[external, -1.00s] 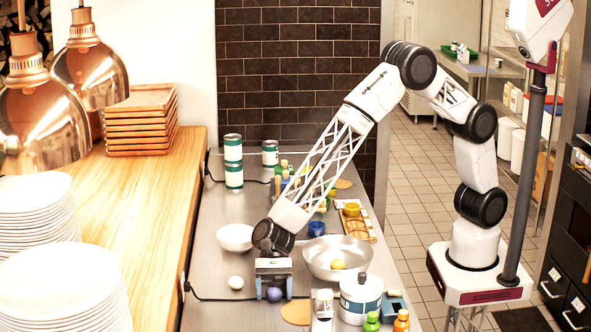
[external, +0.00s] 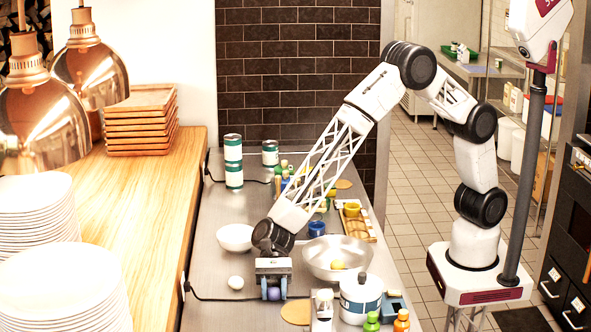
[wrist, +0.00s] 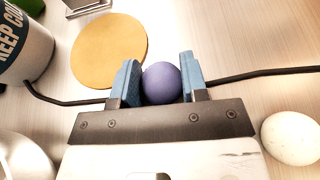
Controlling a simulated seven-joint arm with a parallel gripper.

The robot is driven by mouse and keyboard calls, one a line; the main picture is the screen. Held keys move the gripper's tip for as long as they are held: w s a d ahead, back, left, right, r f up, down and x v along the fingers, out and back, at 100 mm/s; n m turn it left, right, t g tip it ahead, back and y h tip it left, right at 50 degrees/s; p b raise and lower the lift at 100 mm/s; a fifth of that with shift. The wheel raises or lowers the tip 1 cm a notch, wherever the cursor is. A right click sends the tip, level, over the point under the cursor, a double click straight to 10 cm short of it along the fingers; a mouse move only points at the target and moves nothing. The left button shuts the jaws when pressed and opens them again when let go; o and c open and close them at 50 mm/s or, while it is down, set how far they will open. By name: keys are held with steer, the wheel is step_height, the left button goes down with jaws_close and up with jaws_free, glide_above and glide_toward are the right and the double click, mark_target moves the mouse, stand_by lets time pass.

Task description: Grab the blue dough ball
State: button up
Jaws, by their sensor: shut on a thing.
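The blue dough ball (wrist: 161,83), a purplish-blue sphere, is between the two blue finger pads of my gripper (wrist: 160,84) in the wrist view. Both pads press against its sides, so my gripper is shut on it. In the external view my gripper (external: 274,288) points down at the steel counter, and the ball (external: 274,294) shows only partly between the fingers. The ball is at or just above the counter; I cannot tell whether it touches.
A white ball (external: 236,282) lies left of my gripper. A steel bowl (external: 320,268) with a yellow ball (external: 338,265) is at right, a white bowl (external: 234,238) behind. A tan disc (wrist: 108,50), a labelled pot (external: 360,300) and a black cable (wrist: 262,75) are close by.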

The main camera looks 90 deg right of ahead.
mark_target(274, 288)
steer(key=shift+r, duration=0.15)
steer(key=shift+r, duration=4.85)
